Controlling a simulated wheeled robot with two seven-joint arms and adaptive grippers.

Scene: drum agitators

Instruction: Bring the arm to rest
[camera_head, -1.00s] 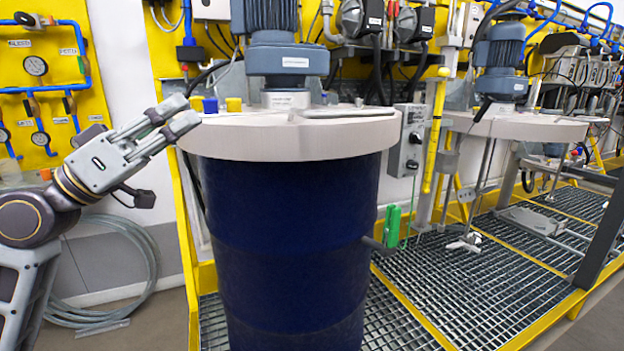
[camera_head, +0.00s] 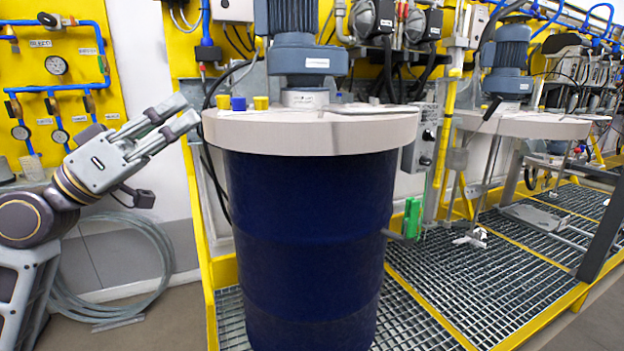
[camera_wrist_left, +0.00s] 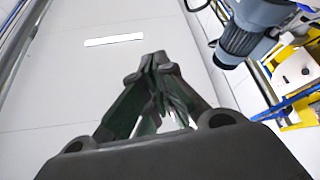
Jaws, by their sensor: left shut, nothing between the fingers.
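My left arm comes in from the left in the head view, bent at the elbow and raised. My left gripper (camera_head: 180,118) points up and to the right, just left of the rim of the drum's pale lid. It is shut and empty, clear of the drum. In the left wrist view the fingers (camera_wrist_left: 158,62) meet at their tips with nothing between them. My right arm and gripper show in neither view.
A dark blue drum (camera_head: 305,240) with a pale round lid (camera_head: 310,135) and a motor (camera_head: 305,58) stands at the centre. A yellow gauge panel (camera_head: 50,85) is behind. A second agitator (camera_head: 503,60) stands at right.

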